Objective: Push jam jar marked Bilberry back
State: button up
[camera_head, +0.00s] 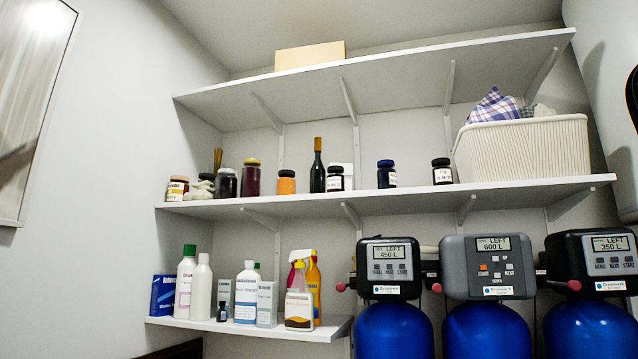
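Several jars stand in a row on the middle shelf (400,197). From the left are a jar with a pale label (177,190), a dark jar (227,185), a taller dark red jar (251,180) and an orange jar (286,185). Right of a dark bottle (318,172) are a dark labelled jar (335,184), a dark blue-purple jar (386,179) and a dark labelled jar (442,176). The label writing is too small to read, so I cannot tell which is Bilberry. My gripper is not in view.
A white ribbed basket (522,150) with cloths fills the shelf's right end. Cleaning bottles (246,291) stand on the lower shelf, left of the blue filter vessels (487,330). A box (310,56) lies on top.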

aim_at(385, 173)
jog(key=i+l+u, duration=0.45)
jog(key=l, duration=0.3)
jog(key=i+l+u, duration=0.2)
jog(key=l, duration=0.25)
jog(key=i+l+u, duration=0.25)
jog(key=l, duration=0.2)
jog(key=l+u, duration=0.2)
jog(key=l, duration=0.25)
jog(key=i+l+u, duration=0.25)
jog(key=l, duration=0.25)
jog(key=k+l+u, duration=0.2)
jog(key=l, duration=0.3)
jog(key=i, duration=0.1)
